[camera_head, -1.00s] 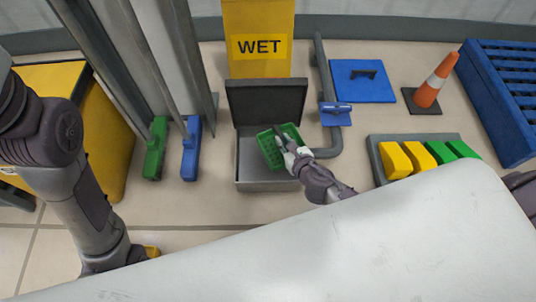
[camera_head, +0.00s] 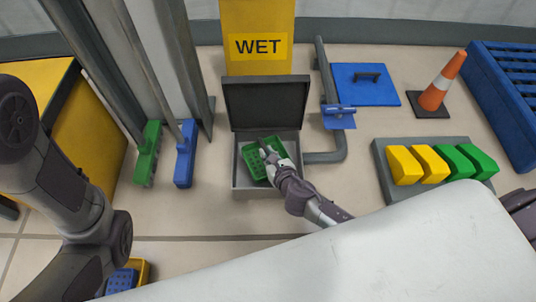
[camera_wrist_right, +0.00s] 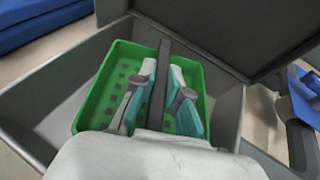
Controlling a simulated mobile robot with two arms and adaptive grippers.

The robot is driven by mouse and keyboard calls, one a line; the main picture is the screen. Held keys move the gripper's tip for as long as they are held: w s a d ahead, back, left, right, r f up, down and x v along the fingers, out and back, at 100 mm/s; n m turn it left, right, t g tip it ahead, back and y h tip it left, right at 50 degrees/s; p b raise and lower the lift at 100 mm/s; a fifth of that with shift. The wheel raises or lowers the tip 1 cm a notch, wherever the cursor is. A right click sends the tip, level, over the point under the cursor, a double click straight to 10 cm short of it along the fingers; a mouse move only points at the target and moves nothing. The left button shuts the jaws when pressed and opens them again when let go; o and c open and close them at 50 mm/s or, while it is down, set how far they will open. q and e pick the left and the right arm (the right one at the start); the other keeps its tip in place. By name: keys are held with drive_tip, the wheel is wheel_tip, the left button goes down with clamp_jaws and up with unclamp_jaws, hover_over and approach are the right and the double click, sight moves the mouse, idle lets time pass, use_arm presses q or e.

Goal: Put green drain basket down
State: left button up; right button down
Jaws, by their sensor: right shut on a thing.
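The green drain basket (camera_head: 253,160) is inside the open grey box (camera_head: 241,186), tilted a little against its walls in the head view. My right gripper (camera_head: 270,156) reaches into the box from the front right. In the right wrist view the gripper (camera_wrist_right: 158,98) is shut on the dark bar that crosses the middle of the green basket (camera_wrist_right: 97,98). The basket's underside is hidden, so I cannot tell whether it touches the box floor. My left arm stands at the left of the head view, but its gripper is out of sight.
The box's dark lid (camera_head: 265,102) stands open behind it, before the yellow WET sign (camera_head: 258,62). A grey pipe (camera_head: 336,150) runs close on the right. A grey tray (camera_head: 385,178) holds yellow and green blocks. Green (camera_head: 147,155) and blue brushes (camera_head: 185,155) stand left.

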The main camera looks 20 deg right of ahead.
drive_tip(key=shift+f+b, duration=0.45)
drive_tip(key=shift+f, duration=0.15)
drive_tip(key=c, duration=1.2)
unclamp_jaws()
drive_tip(key=shift+s+f, duration=0.1)
